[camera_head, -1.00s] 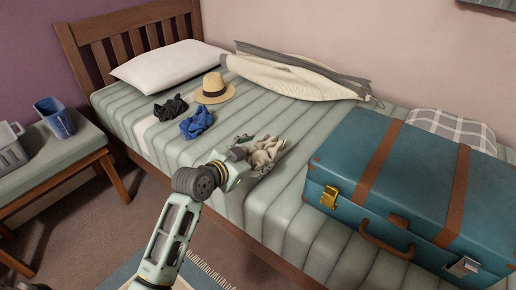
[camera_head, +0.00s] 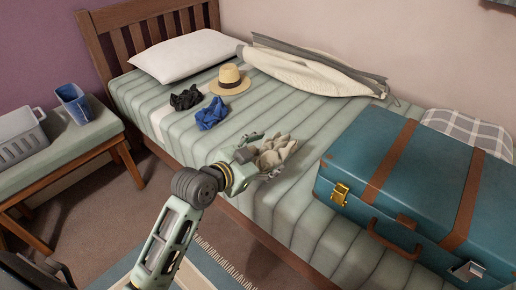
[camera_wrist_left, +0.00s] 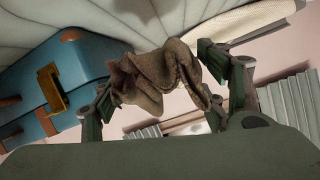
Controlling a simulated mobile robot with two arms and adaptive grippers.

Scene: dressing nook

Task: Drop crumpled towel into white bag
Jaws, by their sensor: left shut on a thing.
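The crumpled beige towel (camera_head: 277,152) is held in my left gripper (camera_head: 262,158), above the near side of the bed. In the left wrist view the towel (camera_wrist_left: 150,78) hangs bunched between the two fingers, touching both. A long cream-white bag-like thing (camera_head: 310,74) with grey edging lies flat along the back of the bed, well apart from the gripper. I cannot see its opening clearly. My right gripper is not in view.
A blue suitcase (camera_head: 425,185) with brown straps stands on the bed to the right. A straw hat (camera_head: 230,80), a black cloth (camera_head: 186,98) and a blue cloth (camera_head: 212,113) lie left. A grey-white basket (camera_head: 20,138) and blue bin (camera_head: 74,104) stand on a bench. The middle bed is clear.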

